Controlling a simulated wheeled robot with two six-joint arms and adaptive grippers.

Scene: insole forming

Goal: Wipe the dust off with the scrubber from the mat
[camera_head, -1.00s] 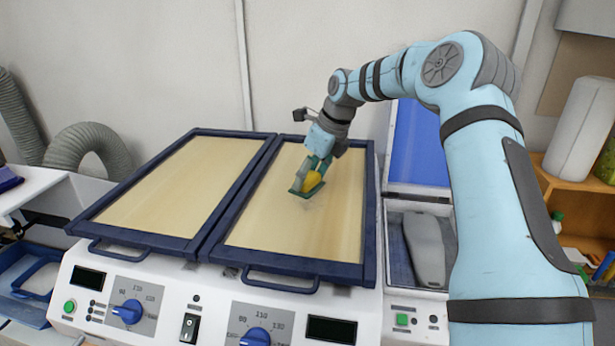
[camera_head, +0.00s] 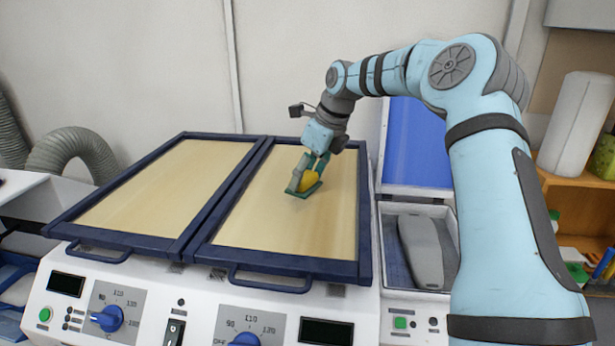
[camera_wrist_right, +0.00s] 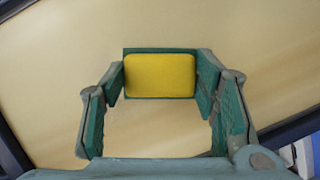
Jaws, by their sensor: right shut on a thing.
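The mat is the pale beige panel in the right-hand dark blue frame (camera_head: 325,225) on the white machine; it also fills most of the right wrist view (camera_wrist_right: 45,95). My right gripper (camera_head: 308,178) is over the back half of this mat, tilted down. Its green fingers (camera_wrist_right: 165,100) are shut on the yellow scrubber (camera_head: 307,184), which shows between them in the right wrist view (camera_wrist_right: 160,76). The scrubber is at or just above the mat; I cannot tell if it touches. I cannot make out dust on the mat. My left gripper is not in view.
A second beige panel (camera_head: 165,185) in a blue frame lies to the left. The machine's front has blue dials (camera_head: 108,319) and blue handles (camera_head: 285,278). A grey object (camera_head: 421,250) lies in a tray on the right. A blue lid (camera_head: 417,143) stands behind it.

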